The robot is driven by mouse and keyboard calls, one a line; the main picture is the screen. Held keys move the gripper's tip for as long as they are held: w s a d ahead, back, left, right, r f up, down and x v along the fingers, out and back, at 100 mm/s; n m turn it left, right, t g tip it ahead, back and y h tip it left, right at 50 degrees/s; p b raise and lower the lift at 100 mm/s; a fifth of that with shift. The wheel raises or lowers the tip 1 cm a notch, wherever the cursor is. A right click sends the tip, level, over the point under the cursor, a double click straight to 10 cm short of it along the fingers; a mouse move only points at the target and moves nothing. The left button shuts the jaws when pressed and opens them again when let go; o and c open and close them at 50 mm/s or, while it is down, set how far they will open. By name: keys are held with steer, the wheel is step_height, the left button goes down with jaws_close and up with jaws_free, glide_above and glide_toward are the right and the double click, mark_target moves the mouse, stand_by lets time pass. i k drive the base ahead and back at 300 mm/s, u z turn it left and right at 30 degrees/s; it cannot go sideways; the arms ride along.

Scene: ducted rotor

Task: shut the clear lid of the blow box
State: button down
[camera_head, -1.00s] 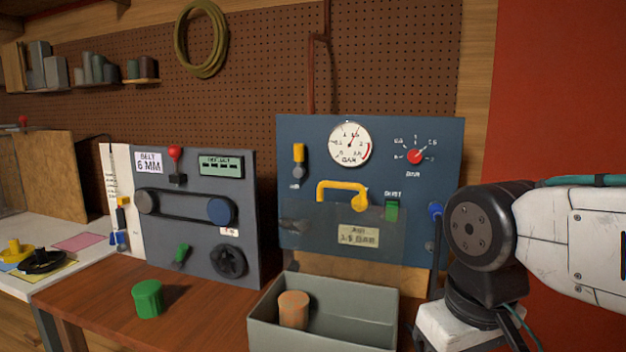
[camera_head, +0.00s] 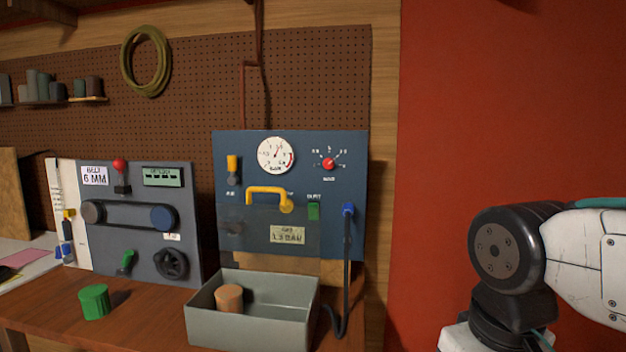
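The blow box (camera_head: 252,330) is a grey open-topped box on the wooden bench, left of centre in the head view. A see-through, smoky panel (camera_head: 256,228), which looks like its clear lid, stands upright behind the box's opening, in front of the blue panel. A yellow handle (camera_head: 268,191) shows at the top edge of this clear panel. An orange-brown cylinder (camera_head: 229,298) stands inside the box. My gripper is out of view; only part of my arm shows at the right, apart from the box.
A black hose (camera_head: 347,270) hangs right of the box. A green cylinder (camera_head: 94,302) stands left of it. A grey belt machine (camera_head: 135,250) stands further left.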

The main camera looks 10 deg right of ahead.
mark_target(249, 192)
steer(key=z, duration=0.1)
steer(key=i, duration=1)
